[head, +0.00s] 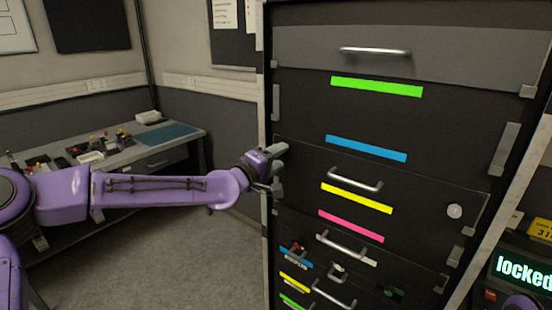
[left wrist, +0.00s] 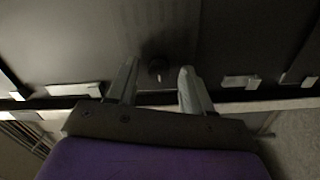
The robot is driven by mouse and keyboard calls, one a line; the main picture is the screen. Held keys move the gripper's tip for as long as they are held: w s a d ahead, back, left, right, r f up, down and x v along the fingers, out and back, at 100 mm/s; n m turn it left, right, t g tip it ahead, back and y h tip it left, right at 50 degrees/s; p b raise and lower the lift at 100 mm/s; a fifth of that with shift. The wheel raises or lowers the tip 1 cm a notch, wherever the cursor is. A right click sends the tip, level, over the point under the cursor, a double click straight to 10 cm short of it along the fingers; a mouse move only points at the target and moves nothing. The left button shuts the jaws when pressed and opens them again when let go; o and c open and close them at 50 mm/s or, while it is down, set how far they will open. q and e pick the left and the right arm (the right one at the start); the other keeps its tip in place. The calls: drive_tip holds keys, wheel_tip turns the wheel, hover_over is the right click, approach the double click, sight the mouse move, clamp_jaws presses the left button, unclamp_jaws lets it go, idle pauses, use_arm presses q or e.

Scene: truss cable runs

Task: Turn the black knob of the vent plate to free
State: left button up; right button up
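The black knob (left wrist: 157,69) shows in the left wrist view as a small dark round piece with a pale mark on its face. It sits on a dark plate (left wrist: 100,35), which I take for the vent plate. My left gripper (left wrist: 157,82) is open, with one finger on either side of the knob; I cannot tell whether they touch it. In the head view my left gripper (head: 277,167) is at the left edge of the black cabinet, and I cannot make out the knob there.
The black cabinet (head: 300,110) has metal handles, coloured strips and pale brackets along its edges. A display (head: 523,272) at the lower right reads "locked". A workbench (head: 150,150) with small items stands at the back left. The floor (head: 180,260) in front of it is clear.

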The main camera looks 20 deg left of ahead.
use_arm(q)
drive_tip(key=b+v, duration=0.2)
drive_tip(key=v, duration=0.8)
drive_tip(key=shift+s, duration=0.3)
drive_tip(key=shift+a+r, duration=0.1)
drive_tip(key=s+a+f+g+y, duration=0.1)
drive_tip(key=s+f+g+y, duration=0.15)
drive_tip(key=f, duration=0.75)
drive_tip(key=s+a+f+g+y, duration=0.1)
drive_tip(key=s+f+g+y, duration=0.15)
drive_tip(key=f, duration=0.75)
drive_tip(key=s+a+f+g+y, duration=0.15)
drive_tip(key=s+f, duration=0.25)
drive_tip(key=f, duration=0.6)
drive_tip(key=s+a+f+m+g+y, duration=0.1)
drive_tip(key=s+f+m+g, duration=0.1)
drive_tip(key=s+f, duration=0.7)
drive_tip(key=s+a+f+m+g+y, duration=0.2)
drive_tip(key=s+f+g, duration=0.3)
drive_tip(key=s+f, duration=0.5)
drive_tip(key=s, duration=0.8)
drive_tip(key=shift+a+f, duration=0.3)
